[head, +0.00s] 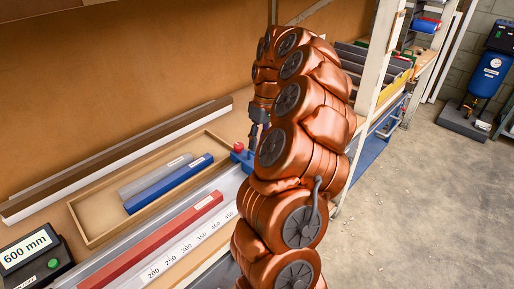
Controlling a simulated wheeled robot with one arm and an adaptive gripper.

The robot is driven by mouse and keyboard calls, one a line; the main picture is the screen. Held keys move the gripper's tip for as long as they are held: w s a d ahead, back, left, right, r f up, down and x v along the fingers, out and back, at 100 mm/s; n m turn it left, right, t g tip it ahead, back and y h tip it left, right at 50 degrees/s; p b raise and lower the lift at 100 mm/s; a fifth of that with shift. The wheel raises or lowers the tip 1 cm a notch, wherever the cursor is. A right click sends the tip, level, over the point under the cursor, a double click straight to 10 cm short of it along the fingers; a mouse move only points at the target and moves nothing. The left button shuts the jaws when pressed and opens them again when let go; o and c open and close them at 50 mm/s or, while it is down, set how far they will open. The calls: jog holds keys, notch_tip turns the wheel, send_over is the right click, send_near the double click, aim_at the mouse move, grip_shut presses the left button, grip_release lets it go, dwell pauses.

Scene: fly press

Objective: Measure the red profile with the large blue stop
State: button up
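The red profile (152,242) is a long bar with a white label near its far end. It lies along the measuring rail, beside the number scale (190,243). A blue stop (243,158) with a red knob sits at the rail's far end, partly hidden by my arm. A gap shows between the profile's far end and the stop. My gripper (258,113) is just above and behind the stop, mostly hidden by my copper arm. Its fingers are too small and covered to tell open from shut, or whether they touch the stop.
A wooden tray (91,224) behind the rail holds a grey bar (155,176) and a blue bar (170,184). A display (30,251) at lower left reads 600 mm and has a green button. A shelf upright (383,45) stands right of my arm.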

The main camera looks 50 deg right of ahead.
aim_at(249, 159)
jog(key=shift+a+f+p, duration=0.15)
jog(key=shift+f, duration=0.6)
jog(key=shift+a+f+p, duration=0.15)
jog(key=shift+f, duration=0.6)
grip_shut()
